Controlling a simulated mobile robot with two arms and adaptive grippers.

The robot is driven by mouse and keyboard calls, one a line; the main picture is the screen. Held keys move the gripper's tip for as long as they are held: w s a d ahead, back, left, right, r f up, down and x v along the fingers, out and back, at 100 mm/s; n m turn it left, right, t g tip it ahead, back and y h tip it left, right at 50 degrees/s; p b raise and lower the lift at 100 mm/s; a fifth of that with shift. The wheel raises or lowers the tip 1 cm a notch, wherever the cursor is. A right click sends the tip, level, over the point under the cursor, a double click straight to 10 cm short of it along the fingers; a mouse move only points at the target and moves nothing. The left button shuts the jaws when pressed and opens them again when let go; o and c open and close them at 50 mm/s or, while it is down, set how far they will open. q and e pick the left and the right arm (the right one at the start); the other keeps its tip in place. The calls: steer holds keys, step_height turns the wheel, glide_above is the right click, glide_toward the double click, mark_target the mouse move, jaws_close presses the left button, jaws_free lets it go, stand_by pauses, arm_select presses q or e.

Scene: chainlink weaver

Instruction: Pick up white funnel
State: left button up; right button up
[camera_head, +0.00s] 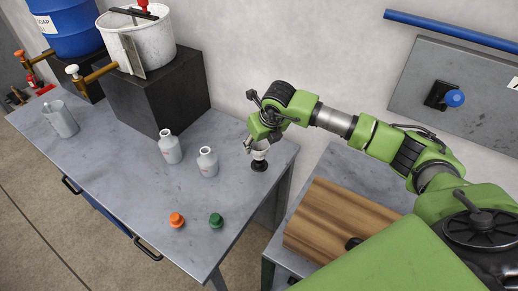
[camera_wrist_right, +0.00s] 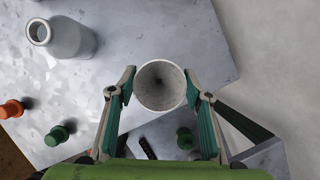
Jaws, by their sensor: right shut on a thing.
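The white funnel (camera_wrist_right: 160,88) shows in the right wrist view with its round mouth facing the camera, between the two fingers. My right gripper (camera_wrist_right: 160,76) is shut on it, one finger at each side of the rim. In the head view the funnel (camera_head: 260,154) is small and partly hidden under my right gripper (camera_head: 256,144), near the grey table's right back edge. A small dark round thing (camera_head: 259,166) is directly below it; I cannot tell whether they touch. My left gripper is not in view.
Two pale bottles (camera_head: 170,147) (camera_head: 208,162) stand left of the funnel on the grey table (camera_head: 120,190). An orange cap (camera_head: 177,220) and a green cap (camera_head: 216,220) lie toward the front. A black block (camera_head: 160,90) carries a white bucket (camera_head: 148,45). A metal beaker (camera_head: 61,120) stands far left.

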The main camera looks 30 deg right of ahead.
steer(key=s+a+r+b, duration=0.3)
steer(key=s+r+b, duration=0.2)
steer(key=s+r, duration=0.6)
steer(key=shift+s+a+b, duration=0.25)
steer(key=shift+s+b, duration=0.15)
steer(key=shift+s, duration=0.85)
steer(key=shift+w, duration=0.1)
